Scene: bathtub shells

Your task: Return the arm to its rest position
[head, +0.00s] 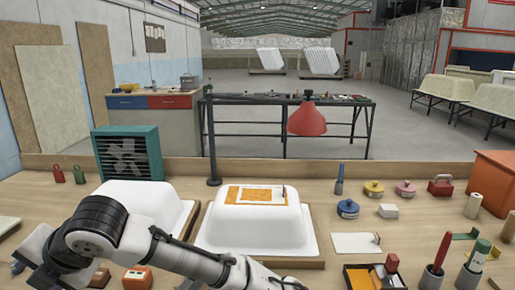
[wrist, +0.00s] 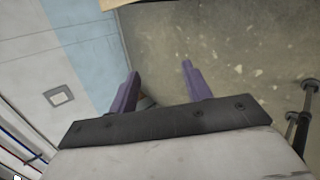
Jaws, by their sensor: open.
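My gripper (wrist: 160,70) shows in the wrist view with its two purple fingers spread apart and nothing between them. Beyond the fingers are a bare, speckled floor and a blue and white wall, so it faces away from the bench top. In the head view my white and black arm crosses the lower left, over the near part of the bench and in front of the left white tub shell (head: 135,192). My gripper's fingers cannot be made out there.
A second white shell (head: 218,236) with an orange-framed patch lies mid-bench on a board. A red lamp (head: 307,120) hangs behind it. A teal fan (head: 127,153) stands back left. Pots, a dark tray (head: 350,283) and tool cups (head: 431,283) crowd the right.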

